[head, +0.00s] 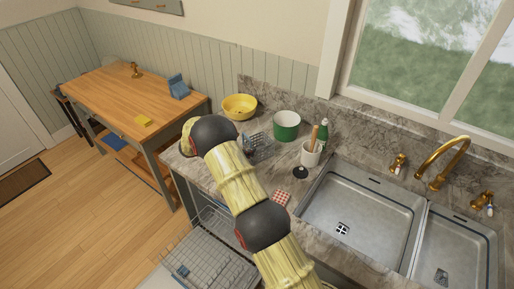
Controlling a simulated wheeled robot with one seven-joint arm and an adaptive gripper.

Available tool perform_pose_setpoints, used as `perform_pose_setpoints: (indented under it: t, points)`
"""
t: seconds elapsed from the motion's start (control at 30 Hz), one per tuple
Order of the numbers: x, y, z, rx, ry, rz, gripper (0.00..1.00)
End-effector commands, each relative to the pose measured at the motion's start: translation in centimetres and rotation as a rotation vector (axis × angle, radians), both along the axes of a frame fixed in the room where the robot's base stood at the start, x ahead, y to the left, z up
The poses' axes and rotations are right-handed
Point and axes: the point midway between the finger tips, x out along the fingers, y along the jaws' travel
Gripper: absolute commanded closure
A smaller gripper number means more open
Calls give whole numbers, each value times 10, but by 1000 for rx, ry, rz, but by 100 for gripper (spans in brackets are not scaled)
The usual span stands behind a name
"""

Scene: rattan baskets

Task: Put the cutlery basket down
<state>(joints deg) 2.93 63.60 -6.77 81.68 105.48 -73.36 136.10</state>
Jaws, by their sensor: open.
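A grey slotted basket (259,145), which looks like the cutlery basket, is on the stone counter just right of my arm's far bend. My arm hides its left part, so I cannot tell whether anything touches it there. My arm rises from the bottom edge and bends over near the counter's left end. My gripper does not show; the arm's own links hide it or it is out of sight.
A yellow bowl (239,106), green pot (286,126), white utensil crock (311,154) and green bottle (322,136) stand around the basket. A sink (362,212) is at right. An open dishwasher rack (207,258) is below. A wooden table (132,98) is at left.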

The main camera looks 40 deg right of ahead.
Motion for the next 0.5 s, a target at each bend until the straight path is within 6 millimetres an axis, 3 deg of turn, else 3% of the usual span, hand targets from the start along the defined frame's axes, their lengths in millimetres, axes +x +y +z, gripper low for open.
perform_pose_setpoints:
  t: [0.5]
  points:
    - [-2, -43, -17, -1, -2, -8, 3]
